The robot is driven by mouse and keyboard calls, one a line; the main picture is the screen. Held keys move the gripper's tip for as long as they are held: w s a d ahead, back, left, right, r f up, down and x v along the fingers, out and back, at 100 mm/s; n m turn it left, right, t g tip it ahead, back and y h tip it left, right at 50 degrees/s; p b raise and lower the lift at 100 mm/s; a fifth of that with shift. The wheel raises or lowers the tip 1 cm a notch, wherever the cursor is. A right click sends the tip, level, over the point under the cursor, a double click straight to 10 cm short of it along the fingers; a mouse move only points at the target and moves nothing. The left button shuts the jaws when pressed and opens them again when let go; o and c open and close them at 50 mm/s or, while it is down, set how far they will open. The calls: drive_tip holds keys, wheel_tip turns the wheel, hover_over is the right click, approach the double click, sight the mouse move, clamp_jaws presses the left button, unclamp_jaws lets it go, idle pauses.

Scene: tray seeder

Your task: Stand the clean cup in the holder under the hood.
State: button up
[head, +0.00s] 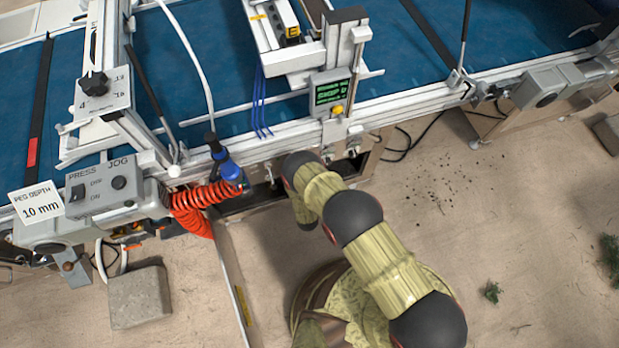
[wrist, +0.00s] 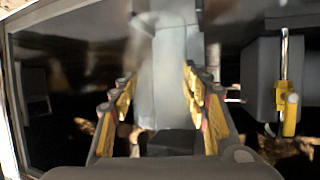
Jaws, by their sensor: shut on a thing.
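In the wrist view my gripper (wrist: 163,105) has its two yellow-padded fingers on either side of a pale grey, blurred thing (wrist: 172,88). It is shut on this thing, which looks like the cup, though its outline is unclear. In the head view my arm reaches to the machine's front edge below the small green display, and my gripper is hidden there. I cannot make out the holder or the hood for certain in either view.
The display box (head: 332,92) sits on the front rail above my arm. A red coiled hose (head: 193,205) with a blue tool (head: 228,168) hangs to the left. In the wrist view a dark panel (wrist: 70,75) fills the left, and a yellow-handled part (wrist: 290,105) stands right.

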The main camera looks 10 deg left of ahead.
drive_tip(key=w+a+b, duration=0.1)
drive_tip(key=w+a, duration=0.2)
drive_tip(key=w, duration=0.2)
drive_tip(key=shift+w+b, duration=0.15)
drive_tip(key=shift+b, duration=0.2)
drive_tip(key=shift+o, duration=0.2)
drive_tip(key=shift+a+f, duration=0.2)
drive_tip(key=shift+f, duration=0.85)
drive_tip(key=shift+w+f, duration=0.15)
drive_tip(key=shift+f, duration=0.1)
drive_tip(key=o, duration=1.4)
drive_tip(key=shift+f, duration=0.15)
drive_tip(key=shift+c, duration=0.2)
drive_tip(key=shift+s+d, duration=0.1)
drive_tip(key=shift+s, duration=0.1)
drive_tip(key=shift+s, duration=0.45)
drive_tip(key=v, duration=1.1)
drive_tip(key=shift+d, duration=0.15)
